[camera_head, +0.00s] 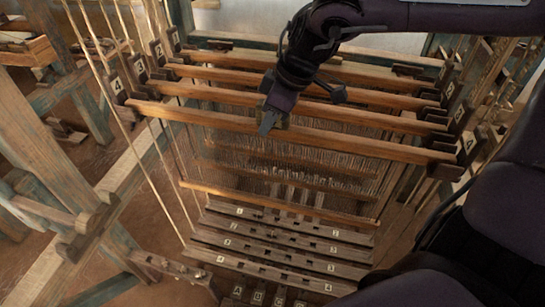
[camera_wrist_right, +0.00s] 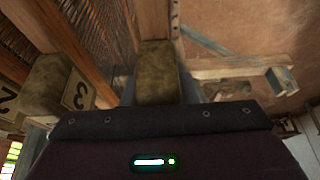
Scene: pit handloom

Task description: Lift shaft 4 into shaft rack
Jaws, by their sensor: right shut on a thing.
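Shaft 4 is the nearest of several long wooden shaft bars (camera_head: 345,146) in the head view, running just beside the number 4 tag (camera_head: 116,85). Thread heddles hang below it. My right gripper (camera_head: 272,122) comes down from above and is shut on this bar, left of its middle. In the right wrist view, the wooden bar (camera_wrist_right: 108,35) runs between my two olive-padded fingers. Numbered end blocks (camera_head: 140,67) line both ends of the bars and look like the shaft rack. How the bar's ends sit in them is not clear. My left gripper is out of view.
The other shaft bars (camera_head: 300,112) lie close behind, parallel. Numbered slats (camera_head: 290,258) and a lower heddle bar (camera_head: 280,205) lie below. Taut cords (camera_head: 150,130) run at the left beside the loom frame (camera_head: 40,150). A tag 3 block (camera_wrist_right: 78,92) shows close to a finger.

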